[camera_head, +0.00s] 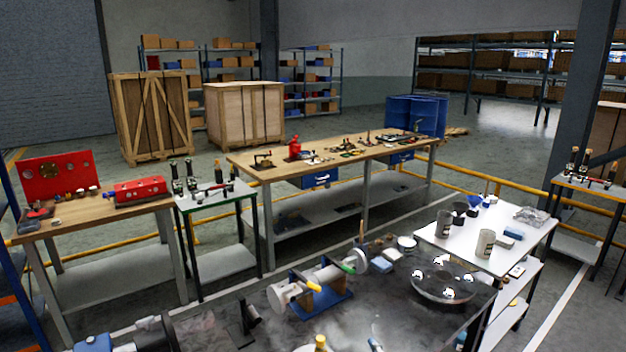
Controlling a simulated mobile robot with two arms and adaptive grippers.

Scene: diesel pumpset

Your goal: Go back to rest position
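Neither of my grippers shows in the head view, so their state and place are hidden. Below me is a dark-topped workbench (390,310). On it, a grey and white cylindrical unit (318,282) with yellow and green parts rests on a blue base (325,304). To its right is a round metal dish (443,287) with shiny pieces in it. Grey and blue parts (148,334) at the bottom left are cut by the frame edge and are hard to make out.
A white trolley (520,247) with cups stands right of the workbench. Behind are a long wooden-topped bench (340,150), a small tool stand (215,195) and a left bench (100,212) with red parts. Wooden crates (150,118) stand farther back. Yellow rails (480,183) cross the floor.

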